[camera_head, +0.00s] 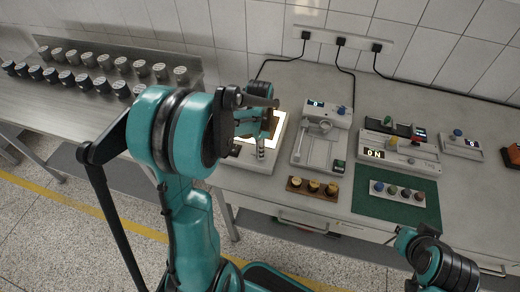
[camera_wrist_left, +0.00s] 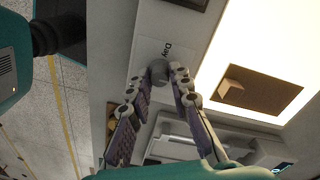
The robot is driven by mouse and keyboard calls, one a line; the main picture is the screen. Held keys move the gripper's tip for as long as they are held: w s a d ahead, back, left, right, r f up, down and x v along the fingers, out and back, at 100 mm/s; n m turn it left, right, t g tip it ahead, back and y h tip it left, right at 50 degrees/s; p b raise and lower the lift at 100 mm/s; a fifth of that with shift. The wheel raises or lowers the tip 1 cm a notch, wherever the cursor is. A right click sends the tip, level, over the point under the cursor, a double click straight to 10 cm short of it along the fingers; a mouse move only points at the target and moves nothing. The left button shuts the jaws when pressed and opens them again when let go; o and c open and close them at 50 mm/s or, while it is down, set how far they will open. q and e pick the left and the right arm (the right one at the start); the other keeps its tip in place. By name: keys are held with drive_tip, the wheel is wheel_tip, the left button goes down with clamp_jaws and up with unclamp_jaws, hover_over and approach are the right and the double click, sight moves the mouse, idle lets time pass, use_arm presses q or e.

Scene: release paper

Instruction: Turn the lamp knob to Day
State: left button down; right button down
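The lamp is a pale box (camera_head: 246,160) with a bright lit panel, at the bench's left part in the head view. In the left wrist view its lit panel (camera_wrist_left: 222,47) is at the upper right. The grey lamp knob (camera_wrist_left: 158,71) stands on the pale face beside a "Day" label (camera_wrist_left: 166,50). My left gripper (camera_wrist_left: 157,77) is over the lamp with its fingers apart, one on either side of the knob. The right fingertip is close to the knob; a small gap shows at the left. My left gripper hides the knob in the head view (camera_head: 262,147). My right arm shows at lower right.
Right of the lamp stand a grey device (camera_head: 322,135) and a block with several brown knobs (camera_head: 314,188). Further right are a switch panel (camera_head: 400,150) and a green mat (camera_head: 385,207). Cables run to wall sockets (camera_head: 341,42).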

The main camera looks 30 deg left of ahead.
use_arm(q)
drive_tip(key=shift+n, duration=0.4)
drive_tip(key=n, duration=0.3)
drive_tip(key=shift+n, duration=0.4)
drive_tip(key=n, duration=0.4)
drive_tip(key=shift+s, duration=0.1)
drive_tip(key=n, duration=0.5)
drive_tip(key=shift+t, duration=0.3)
drive_tip(key=n, duration=0.4)
drive_tip(key=shift+n, duration=0.4)
drive_tip(key=c, duration=1.4)
unclamp_jaws()
drive_tip(key=shift+o, duration=0.2)
